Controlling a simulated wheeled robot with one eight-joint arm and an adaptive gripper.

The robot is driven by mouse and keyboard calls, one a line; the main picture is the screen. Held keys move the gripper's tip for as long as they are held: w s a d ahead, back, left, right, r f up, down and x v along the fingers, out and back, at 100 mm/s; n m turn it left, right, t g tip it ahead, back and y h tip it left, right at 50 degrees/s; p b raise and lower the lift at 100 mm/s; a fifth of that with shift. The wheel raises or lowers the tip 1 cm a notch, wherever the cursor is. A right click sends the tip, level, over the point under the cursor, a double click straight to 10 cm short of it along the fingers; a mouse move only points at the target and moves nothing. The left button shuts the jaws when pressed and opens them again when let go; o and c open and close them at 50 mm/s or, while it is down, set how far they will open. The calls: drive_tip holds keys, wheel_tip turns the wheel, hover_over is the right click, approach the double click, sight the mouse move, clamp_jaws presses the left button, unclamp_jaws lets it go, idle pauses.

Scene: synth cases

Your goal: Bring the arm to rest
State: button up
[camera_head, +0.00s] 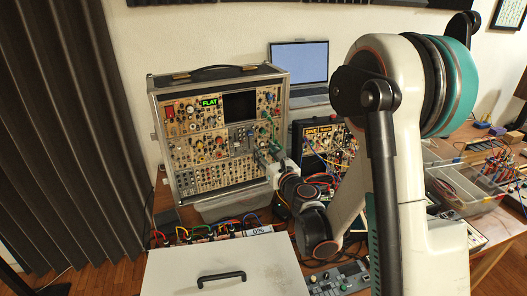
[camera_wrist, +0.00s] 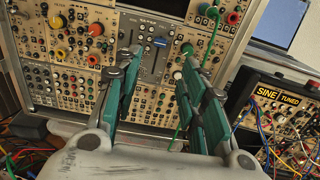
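My arm reaches down and left from the right side of the head view. My gripper (camera_head: 266,152) is close in front of the lower right part of the large synth case (camera_head: 285,108); I cannot tell whether it touches the panel. In the wrist view my gripper (camera_wrist: 162,62) has its two teal fingers well apart. Nothing is held between them, and the panel with knobs and sliders shows in the gap. A green cable (camera_wrist: 212,32) runs down the panel beside the right finger and is partly hidden behind it.
A smaller synth (camera_head: 312,132) reading "SINE TUNED" stands right of the case, with loose cables. A laptop (camera_head: 300,62) is behind. A clear bin (camera_head: 470,190) lies right of my arm. A white surface with a black handle (camera_head: 221,278) is in front. Colored cables lie below the case.

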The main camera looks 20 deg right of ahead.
drive_tip(key=s+a+r+n+g+y+b, duration=0.1)
drive_tip(key=s+a+r+n+g, duration=0.25)
drive_tip(key=s+n, duration=0.4)
drive_tip(key=s+a+r+n+g+y+b, duration=0.15)
drive_tip(key=s+a+n, duration=0.35)
drive_tip(key=n, duration=0.6)
drive_tip(key=s+d+f+n+g+h+b, duration=0.1)
drive_tip(key=s+d+f+n+g+h, duration=0.1)
drive_tip(key=s+n, duration=0.6)
drive_tip(key=s+d+f+n+g+h, duration=0.3)
drive_tip(key=s+n, duration=0.5)
drive_tip(key=s, duration=0.7)
drive_tip(key=shift+d+f+g+b, duration=0.4)
drive_tip(key=shift+d+f, duration=0.2)
drive_tip(key=shift+d, duration=0.35)
